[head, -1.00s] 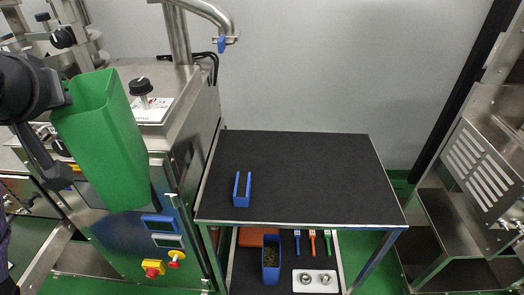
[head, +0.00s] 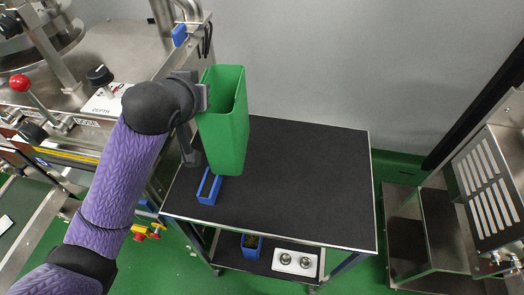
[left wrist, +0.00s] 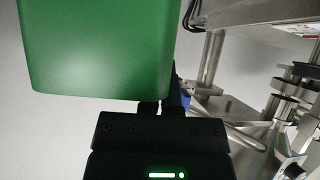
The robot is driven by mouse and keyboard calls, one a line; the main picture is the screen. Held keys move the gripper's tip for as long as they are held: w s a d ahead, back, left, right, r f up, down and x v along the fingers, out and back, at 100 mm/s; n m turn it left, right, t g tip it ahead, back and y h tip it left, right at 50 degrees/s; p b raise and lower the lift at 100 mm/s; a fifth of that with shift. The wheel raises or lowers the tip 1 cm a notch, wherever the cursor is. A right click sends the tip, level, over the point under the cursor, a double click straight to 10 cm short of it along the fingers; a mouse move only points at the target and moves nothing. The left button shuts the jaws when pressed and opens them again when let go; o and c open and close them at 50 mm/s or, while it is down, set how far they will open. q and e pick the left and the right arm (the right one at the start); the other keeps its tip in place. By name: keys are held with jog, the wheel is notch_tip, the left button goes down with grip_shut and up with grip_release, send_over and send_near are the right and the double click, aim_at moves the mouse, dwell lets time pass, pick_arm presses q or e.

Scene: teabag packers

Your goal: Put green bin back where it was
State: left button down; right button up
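The green bin (head: 224,125) is a tall, open-topped container, held slightly tilted above the left part of the black table top (head: 300,180) in the head view. My left gripper (head: 203,100) is shut on the bin's left side near its rim; the fingertips are mostly hidden. In the left wrist view the bin (left wrist: 100,45) fills the upper left, in front of the gripper body. I cannot tell if the bin's base touches the table. My right gripper is not in view.
A blue open holder (head: 208,188) stands on the table by the bin's lower left. The steel machine (head: 110,45) is at the left. A lower shelf holds a blue bin (head: 251,246) and a white plate (head: 295,262). The table's middle and right are clear.

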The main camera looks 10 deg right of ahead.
pick_arm(q)
jog(key=shift+m+h, duration=0.5)
jog(key=shift+m, duration=0.1)
jog(key=d+f, duration=0.1)
jog(key=f, duration=0.3)
jog(key=d+f+b, duration=0.1)
jog(key=f, duration=0.2)
jog(key=d+f, duration=0.1)
jog(key=f, duration=0.3)
jog(key=shift+w+f, duration=0.35)
jog(key=shift+w, duration=0.05)
jog(key=shift+f, duration=0.1)
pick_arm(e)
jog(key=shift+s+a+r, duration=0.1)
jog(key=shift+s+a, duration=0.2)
pick_arm(q)
jog(key=c, duration=0.8)
grip_release()
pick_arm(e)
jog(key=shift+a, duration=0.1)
